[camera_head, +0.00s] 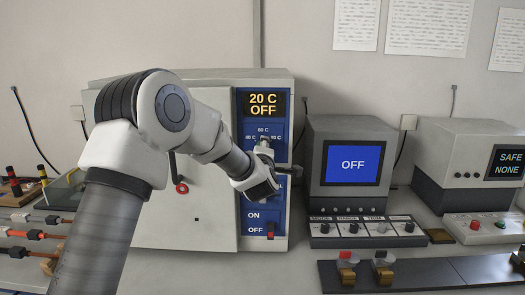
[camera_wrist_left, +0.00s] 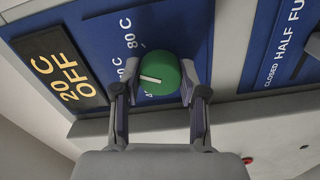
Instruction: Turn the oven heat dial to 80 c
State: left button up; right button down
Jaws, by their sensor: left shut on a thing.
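The oven (camera_head: 215,75) is a large white cabinet with a blue control panel (camera_head: 279,215) on its right side. Its display (camera_head: 263,104) reads "20 C OFF". The heat dial (camera_wrist_left: 160,74) is a round green knob with a white pointer line. In the left wrist view the line points left, toward labels partly hidden by a finger; an "80 C" label (camera_wrist_left: 129,40) shows above it. My left gripper (camera_wrist_left: 158,88) is shut on the dial, one finger on each side. My right gripper is not in view.
A red switch (camera_head: 271,235) sits by the panel's "OFF" mark. A dark handle with a red end (camera_head: 181,187) is on the oven door. A grey device with a blue "OFF" screen (camera_head: 353,164) stands close on the right. Cable samples (camera_head: 35,235) lie at the left.

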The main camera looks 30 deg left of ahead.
pick_arm(q)
jog(key=m+p, duration=0.1)
jog(key=m, duration=0.5)
jog(key=shift+m, duration=0.3)
dwell(0.4)
jog(key=o, duration=1.1)
jog(key=shift+o, duration=0.2)
jog(key=v, duration=1.2)
jog(key=shift+a, duration=0.1)
